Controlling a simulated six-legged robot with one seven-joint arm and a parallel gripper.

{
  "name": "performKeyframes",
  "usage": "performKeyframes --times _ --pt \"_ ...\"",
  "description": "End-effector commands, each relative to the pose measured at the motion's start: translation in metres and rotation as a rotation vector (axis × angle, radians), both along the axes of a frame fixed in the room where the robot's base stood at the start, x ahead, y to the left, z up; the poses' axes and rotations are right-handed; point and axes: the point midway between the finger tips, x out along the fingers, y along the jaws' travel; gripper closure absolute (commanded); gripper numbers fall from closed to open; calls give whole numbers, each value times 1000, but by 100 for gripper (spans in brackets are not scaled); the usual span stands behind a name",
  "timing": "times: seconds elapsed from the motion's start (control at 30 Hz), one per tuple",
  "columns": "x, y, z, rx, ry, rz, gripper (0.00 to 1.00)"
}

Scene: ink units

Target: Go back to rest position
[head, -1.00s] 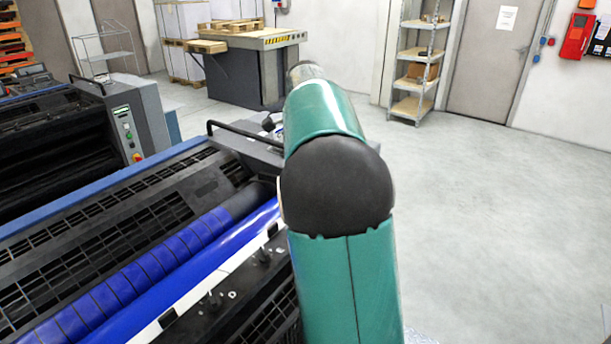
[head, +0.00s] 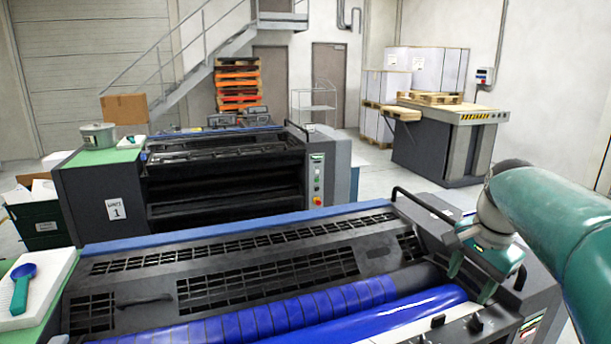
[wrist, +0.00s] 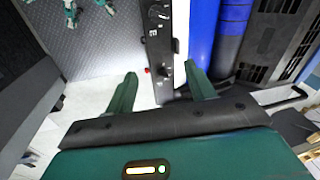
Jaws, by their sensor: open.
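My gripper (head: 470,275) hangs at the right end of the near ink unit (head: 225,265) in the head view, with my green arm reaching in from the right edge. In the wrist view my gripper (wrist: 160,85) has its two green fingers spread apart with nothing between them. Beyond the fingers lie a black strip with knobs (wrist: 165,45) and the blue roller (wrist: 203,35) of the ink unit. I cannot tell the exact gap between the fingertips and the machine.
A second ink unit (head: 230,180) with a "1" sign stands behind. A pallet table (head: 445,140) stands at back right. A black handle bar (head: 425,205) rises near my gripper.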

Motion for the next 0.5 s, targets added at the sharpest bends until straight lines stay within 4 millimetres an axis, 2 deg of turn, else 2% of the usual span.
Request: performKeyframes --times 0.03,0.27,0.5 --pt "-14 17 2 -12 -30 81 45" --pt "-73 80 -9 -114 -144 454 45" --pt "-135 131 -41 -272 -246 828 45"
